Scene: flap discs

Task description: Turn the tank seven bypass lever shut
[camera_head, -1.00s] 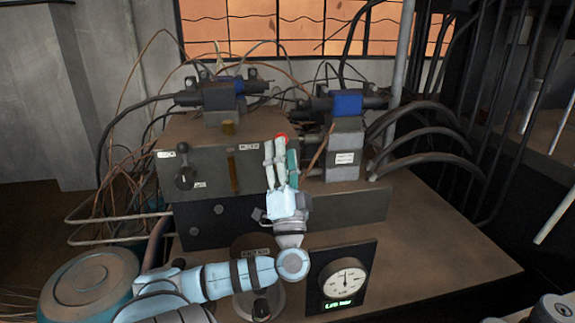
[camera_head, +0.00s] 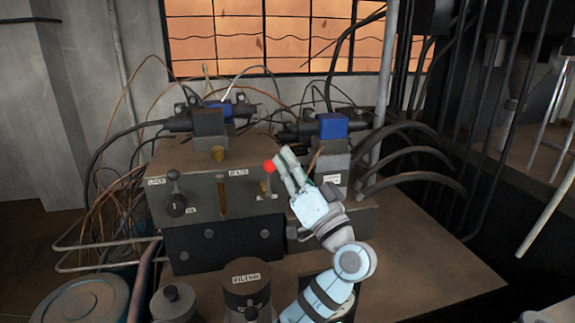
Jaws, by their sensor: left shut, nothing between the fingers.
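A lever with a red ball knob (camera_head: 269,166) stands upright at the right end of the grey control box (camera_head: 205,160). Another lever, with a black knob (camera_head: 174,174), stands upright on the box's left side beside small white labels. The labels are too blurred to tell which lever is the tank seven bypass. My left gripper (camera_head: 284,157) is shut and empty, its fingertips just right of the red knob. I cannot tell whether they touch it. My right gripper is not in view.
Blue-topped valve units (camera_head: 333,126) with thick black hoses (camera_head: 420,138) stand behind and right. A labelled dark cylinder (camera_head: 246,285) and a small round cap (camera_head: 173,300) stand in front. Loose wires crowd the left. The bench's right side (camera_head: 440,260) is clear.

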